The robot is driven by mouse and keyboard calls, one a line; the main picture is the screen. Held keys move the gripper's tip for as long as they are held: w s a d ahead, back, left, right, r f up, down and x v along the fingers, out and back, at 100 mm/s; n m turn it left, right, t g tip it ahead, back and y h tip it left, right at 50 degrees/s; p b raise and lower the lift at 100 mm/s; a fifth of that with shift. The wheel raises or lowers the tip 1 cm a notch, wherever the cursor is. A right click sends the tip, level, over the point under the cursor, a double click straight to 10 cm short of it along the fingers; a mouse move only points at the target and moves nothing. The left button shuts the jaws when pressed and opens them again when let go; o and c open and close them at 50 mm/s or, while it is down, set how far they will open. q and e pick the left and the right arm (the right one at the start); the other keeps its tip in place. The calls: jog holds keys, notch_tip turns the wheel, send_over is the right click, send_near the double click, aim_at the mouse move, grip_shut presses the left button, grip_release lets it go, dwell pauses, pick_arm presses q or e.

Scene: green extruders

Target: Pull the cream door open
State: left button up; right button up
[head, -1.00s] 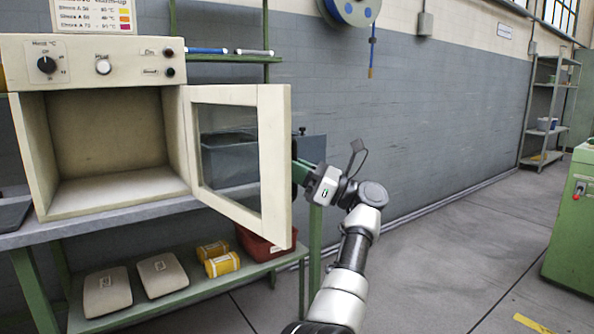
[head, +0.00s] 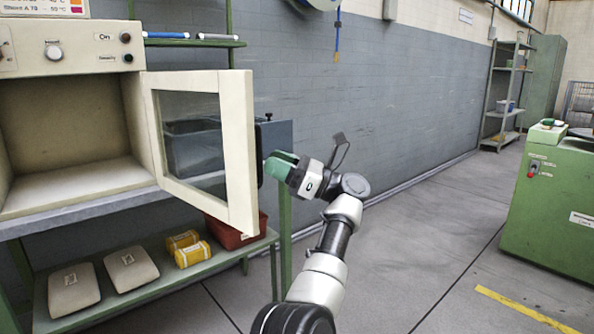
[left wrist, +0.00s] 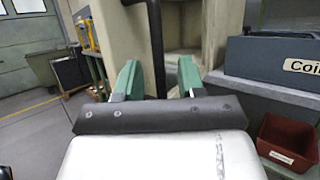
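The cream door (head: 240,150) of the cream oven stands swung wide open in the head view, with a glass pane in its frame. Its dark handle (head: 260,155) is on the outer face near the free edge. My left gripper (head: 272,166) is beside that face at the handle. In the left wrist view the green fingers (left wrist: 158,78) are spread apart, and the black handle bar (left wrist: 157,40) shows between them in the picture. Whether the bar lies within their grasp is unclear. My right gripper is in neither view.
The oven (head: 65,90) stands on a grey bench. Below it, a green shelf (head: 130,305) holds sacks, yellow packs and a red bin (head: 236,232). A blue-grey box is behind the door. A green cabinet (head: 550,210) stands right; the floor (head: 420,240) between is clear.

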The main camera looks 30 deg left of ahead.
pick_arm(q)
jog(key=v, duration=0.6)
jog(key=shift+d+f, duration=0.2)
jog(key=shift+d, duration=0.1)
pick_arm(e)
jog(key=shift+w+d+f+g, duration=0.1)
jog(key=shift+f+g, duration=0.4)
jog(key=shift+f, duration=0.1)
pick_arm(q)
jog(key=shift+w, duration=0.1)
